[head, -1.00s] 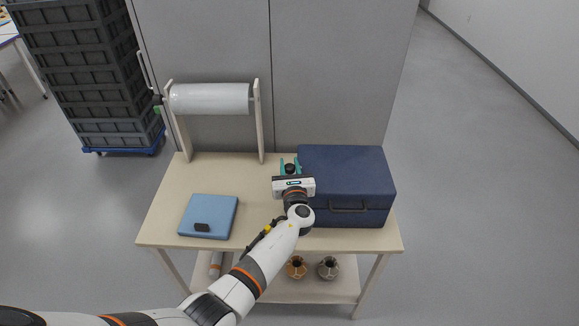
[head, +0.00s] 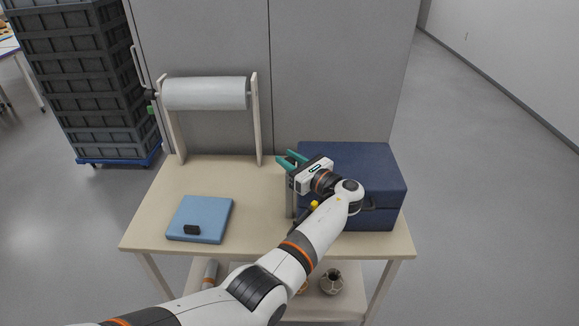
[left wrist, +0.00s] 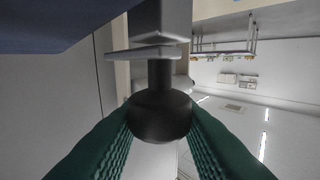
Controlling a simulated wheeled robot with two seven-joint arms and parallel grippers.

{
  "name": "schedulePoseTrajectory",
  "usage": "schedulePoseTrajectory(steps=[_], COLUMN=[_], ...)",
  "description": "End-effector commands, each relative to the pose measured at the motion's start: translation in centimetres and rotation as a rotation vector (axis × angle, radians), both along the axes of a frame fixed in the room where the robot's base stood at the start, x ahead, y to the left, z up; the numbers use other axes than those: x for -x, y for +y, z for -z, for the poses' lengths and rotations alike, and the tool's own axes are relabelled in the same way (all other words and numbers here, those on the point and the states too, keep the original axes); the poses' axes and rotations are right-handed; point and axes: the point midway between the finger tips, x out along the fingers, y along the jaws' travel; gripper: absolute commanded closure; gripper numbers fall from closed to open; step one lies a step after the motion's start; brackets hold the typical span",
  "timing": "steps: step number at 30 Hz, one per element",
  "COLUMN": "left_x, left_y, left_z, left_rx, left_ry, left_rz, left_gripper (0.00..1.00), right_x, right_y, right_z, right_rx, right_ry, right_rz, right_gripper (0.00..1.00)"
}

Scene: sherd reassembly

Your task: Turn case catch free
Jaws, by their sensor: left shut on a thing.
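The dark blue case (head: 375,165) stands on the right half of the wooden table. My left gripper (head: 288,160) is at the case's left side, tilted, its teal fingers pointing to the upper left. In the left wrist view, the fingers are shut on a dark round knob (left wrist: 160,117), the catch, one finger on each side. The knob sits on a short stem below a grey bracket (left wrist: 150,52). The case's blue side (left wrist: 60,20) shows at the upper left there. In the head view my gripper and arm hide the catch and part of the case front. My right gripper is out of view.
A light blue flat box (head: 203,215) with a black piece (head: 192,230) lies at the table's left front. A white roll (head: 205,93) on a wooden stand is at the back left. Pots (head: 331,281) stand on the lower shelf. The table's left middle is clear.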

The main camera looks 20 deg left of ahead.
Motion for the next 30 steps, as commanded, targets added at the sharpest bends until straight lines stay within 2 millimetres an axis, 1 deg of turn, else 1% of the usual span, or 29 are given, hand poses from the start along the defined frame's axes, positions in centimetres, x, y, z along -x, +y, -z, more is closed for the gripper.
schedulePoseTrajectory(steps=[2, 14, 15, 18, 30], left_x=[-0.07, -0.07, -0.07, -0.05, -0.07], left_y=[0.02, 0.06, 0.06, 0.05, 0.32], left_z=[-0.06, -0.21, -0.21, -0.18, -0.15], left_rx=[-0.001, -0.001, -0.002, -0.001, -0.001], left_ry=[-0.003, -0.003, -0.003, -0.003, 0.0], left_rz=[-0.007, -0.012, -0.012, -0.012, -0.012], left_gripper=[0.94, 0.94, 0.65, 0.49, 0.49], right_x=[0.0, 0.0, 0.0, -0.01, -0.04], right_y=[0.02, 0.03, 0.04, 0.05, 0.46], right_z=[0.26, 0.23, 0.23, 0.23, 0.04], right_rx=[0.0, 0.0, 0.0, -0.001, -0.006], right_ry=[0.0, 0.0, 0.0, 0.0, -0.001], right_rz=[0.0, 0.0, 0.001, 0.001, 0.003], right_gripper=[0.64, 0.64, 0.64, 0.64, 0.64])
